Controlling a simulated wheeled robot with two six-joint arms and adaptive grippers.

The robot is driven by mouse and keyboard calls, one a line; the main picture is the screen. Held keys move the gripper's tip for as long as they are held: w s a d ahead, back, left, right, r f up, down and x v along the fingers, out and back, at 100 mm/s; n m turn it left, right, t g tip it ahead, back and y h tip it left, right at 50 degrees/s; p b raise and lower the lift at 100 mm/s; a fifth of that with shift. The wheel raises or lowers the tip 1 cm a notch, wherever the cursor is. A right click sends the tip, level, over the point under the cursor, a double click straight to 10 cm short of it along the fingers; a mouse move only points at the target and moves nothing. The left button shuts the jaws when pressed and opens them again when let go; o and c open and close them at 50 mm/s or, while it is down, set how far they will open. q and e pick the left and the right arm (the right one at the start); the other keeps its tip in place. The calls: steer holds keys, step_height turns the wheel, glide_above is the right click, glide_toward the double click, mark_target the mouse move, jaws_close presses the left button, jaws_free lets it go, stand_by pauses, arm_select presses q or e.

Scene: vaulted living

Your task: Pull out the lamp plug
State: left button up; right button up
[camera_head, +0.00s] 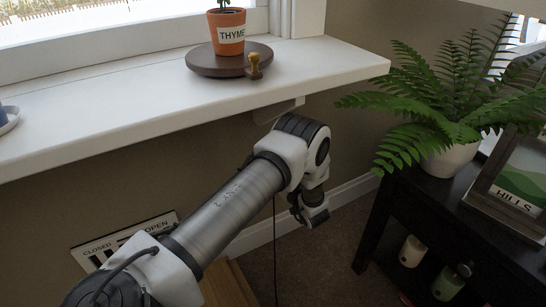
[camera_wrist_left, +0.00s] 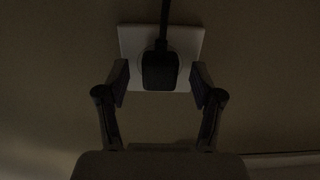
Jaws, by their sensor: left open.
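The black lamp plug (camera_wrist_left: 158,72) sits in a white wall socket plate (camera_wrist_left: 130,42) in the left wrist view. Its dark cord (camera_wrist_left: 163,22) runs upward from it. My left gripper (camera_wrist_left: 160,82) is open, with one finger on each side of the plug and a gap to it on both sides. In the head view my left arm reaches under the white window sill, and its wrist points down by the wall. There the gripper's fingertips, the plug and the socket are hidden. My right gripper is in neither view.
The white sill (camera_head: 130,112) lies above my arm, bearing a thyme pot (camera_head: 227,32) on a round brown board (camera_head: 207,67) and a small brass-coloured object (camera_head: 254,66). A dark side table (camera_head: 400,215) with a fern (camera_head: 440,85) stands at right. A dark cord (camera_head: 275,255) hangs below my arm.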

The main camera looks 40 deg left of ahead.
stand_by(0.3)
arm_select(q)
jaws_close()
steer(key=p+v, duration=0.1)
steer(key=v, duration=0.5)
steer(key=shift+p, duration=0.3)
stand_by(0.7)
jaws_free()
steer(key=shift+d, duration=0.1)
